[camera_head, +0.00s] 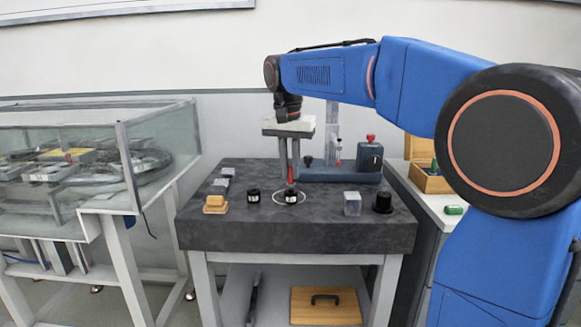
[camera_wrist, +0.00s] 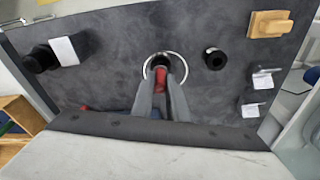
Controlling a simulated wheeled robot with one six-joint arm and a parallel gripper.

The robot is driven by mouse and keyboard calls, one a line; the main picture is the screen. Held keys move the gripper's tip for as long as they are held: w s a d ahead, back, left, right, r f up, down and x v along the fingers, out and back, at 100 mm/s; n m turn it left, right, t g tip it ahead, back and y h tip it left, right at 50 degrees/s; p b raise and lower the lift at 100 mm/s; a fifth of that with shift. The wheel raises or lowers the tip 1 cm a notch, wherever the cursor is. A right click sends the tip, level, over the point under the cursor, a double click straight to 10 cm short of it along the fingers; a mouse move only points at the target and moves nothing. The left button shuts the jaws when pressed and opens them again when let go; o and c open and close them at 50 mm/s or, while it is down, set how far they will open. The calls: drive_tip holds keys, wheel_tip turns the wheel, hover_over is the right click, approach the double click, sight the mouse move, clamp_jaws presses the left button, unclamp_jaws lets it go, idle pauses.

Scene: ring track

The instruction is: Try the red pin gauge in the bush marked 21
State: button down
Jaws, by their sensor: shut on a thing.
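My gripper (camera_head: 291,178) points straight down over the dark slab (camera_head: 250,236), shut on the red pin gauge (camera_head: 290,174). In the wrist view the red pin (camera_wrist: 160,80) shows between the two fingers (camera_wrist: 163,72). Right under it a black bush (camera_head: 291,197) with a white label stands inside a white ring (camera_head: 277,201) on the slab. The pin's lower end is at or just above this bush; I cannot tell whether it has entered the bore. A second black bush (camera_head: 253,196) stands to its left and shows in the wrist view (camera_wrist: 214,58). Neither label's number is readable.
An orange block (camera_head: 214,204) and small grey blocks (camera_head: 221,186) lie at the slab's left. A grey block (camera_head: 352,204) and black cylinder (camera_head: 383,202) stand right. A blue-based stand (camera_head: 340,173) is behind. A glass-walled case (camera_head: 155,150) stands left, a wooden box (camera_head: 430,180) right.

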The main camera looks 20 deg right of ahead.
drive_tip(key=shift+f, duration=1)
drive_tip(key=shift+r, duration=1.95)
idle(1.5)
drive_tip(key=shift+r, duration=1.85)
